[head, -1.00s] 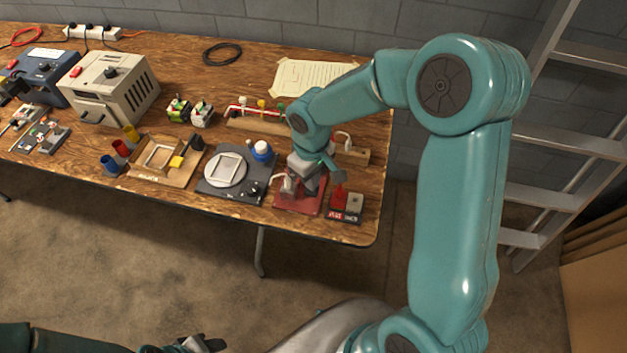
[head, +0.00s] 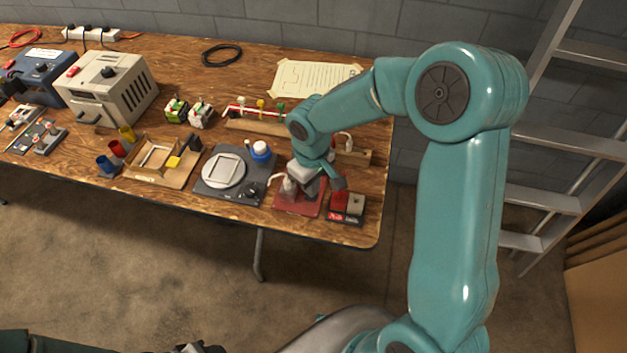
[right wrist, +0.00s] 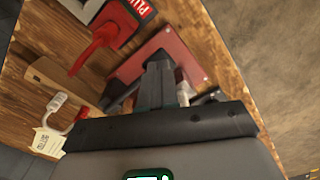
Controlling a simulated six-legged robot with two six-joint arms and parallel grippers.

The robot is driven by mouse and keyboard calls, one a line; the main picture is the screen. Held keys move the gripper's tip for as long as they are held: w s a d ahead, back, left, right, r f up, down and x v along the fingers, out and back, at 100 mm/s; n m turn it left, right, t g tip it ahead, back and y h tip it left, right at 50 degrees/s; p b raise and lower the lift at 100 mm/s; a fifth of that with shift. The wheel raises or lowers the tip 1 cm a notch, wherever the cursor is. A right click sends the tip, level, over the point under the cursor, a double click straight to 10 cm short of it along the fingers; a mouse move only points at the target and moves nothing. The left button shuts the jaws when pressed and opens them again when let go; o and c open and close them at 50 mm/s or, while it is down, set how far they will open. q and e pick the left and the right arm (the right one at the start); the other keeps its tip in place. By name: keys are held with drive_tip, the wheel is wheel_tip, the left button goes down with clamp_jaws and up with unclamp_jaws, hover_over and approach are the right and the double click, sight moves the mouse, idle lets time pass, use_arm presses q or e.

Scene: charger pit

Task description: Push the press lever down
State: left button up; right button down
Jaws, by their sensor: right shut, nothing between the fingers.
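The press stands on a red base plate (head: 284,206) at the front right of the table. My right gripper (head: 306,188) is over this plate and hides much of the press. A dark bar (head: 338,183), which looks like the press lever, sticks out to the right of the gripper. In the right wrist view the shut fingers (right wrist: 159,78) reach over the red plate (right wrist: 190,62), and a dark bar (right wrist: 122,99) lies beside them. I cannot tell whether they touch it. My left gripper (head: 200,348) barely shows at the bottom edge; its jaws are unclear.
A dark scale-like device (head: 212,190) stands to the left. A wooden strip with a white hook (head: 353,157) is behind. A ladder (head: 545,195) stands at the right.

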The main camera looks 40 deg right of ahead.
drive_tip(key=shift+f+b, duration=0.9)
drive_tip(key=shift+f, duration=0.15)
drive_tip(key=shift+r, duration=0.1)
drive_tip(key=shift+r+p, duration=3)
drive_tip(key=shift+r, duration=1)
drive_tip(key=shift+f, duration=0.1)
drive_tip(key=shift+s, duration=0.1)
